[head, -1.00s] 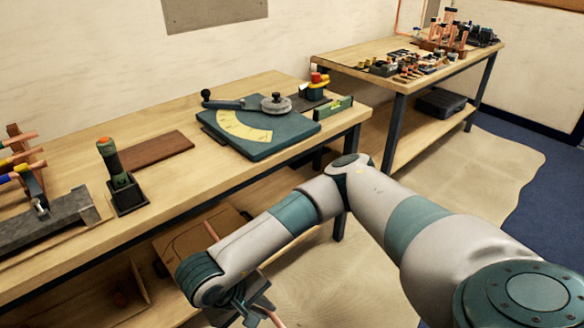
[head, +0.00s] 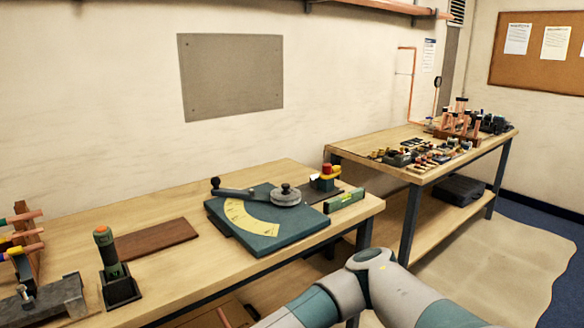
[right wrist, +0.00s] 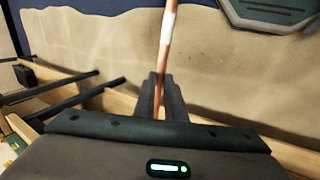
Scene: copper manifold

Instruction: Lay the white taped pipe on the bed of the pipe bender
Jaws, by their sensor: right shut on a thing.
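The white taped pipe (right wrist: 165,50) is a copper pipe with a white band near the top edge of the right wrist view. My right gripper (right wrist: 160,92) is shut on it, and the pipe stands out beyond the fingers. In the head view the right gripper is below the frame; only arm links show. A thin copper-coloured piece (head: 222,317) shows at the bottom edge there. The pipe bender (head: 262,225) is a teal plate with a yellow angle scale, a round former and a lever, on the near bench. Its bed has no pipe on it. My left gripper is not in view.
On the near bench (head: 185,273) stand a torch in a dark holder (head: 115,270), a brown board (head: 152,238), a green level (head: 344,200) and a pipe rack (head: 25,245) at left. A second bench (head: 400,150) at right carries many small fittings.

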